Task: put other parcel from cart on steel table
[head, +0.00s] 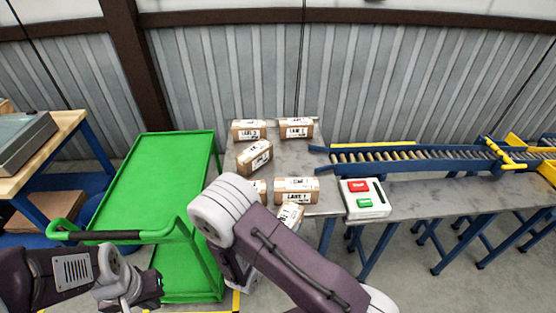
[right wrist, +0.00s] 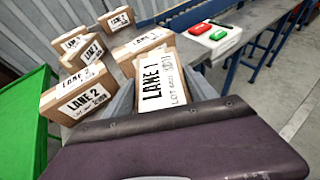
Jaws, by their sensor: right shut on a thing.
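The green cart (head: 150,180) stands left of the steel table (head: 325,165); the visible part of its top is bare. My right gripper (right wrist: 158,100) is shut on a brown parcel with a white LANE 1 label (right wrist: 163,80), at the table's front edge. In the head view my right arm hides this gripper, and only the top of the held parcel (head: 291,213) shows. I cannot tell whether the parcel touches the table. My left gripper (head: 150,288) is low at the cart's front, away from the parcels; its jaw opening is unclear.
Several parcels stand on the table: a LANE 1 parcel (head: 297,190) just behind the held one, a LANE 2 parcel (right wrist: 76,95) to its left, a skewed one (head: 254,156), and two at the back. A button box (head: 364,198) and roller conveyor (head: 410,155) lie right.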

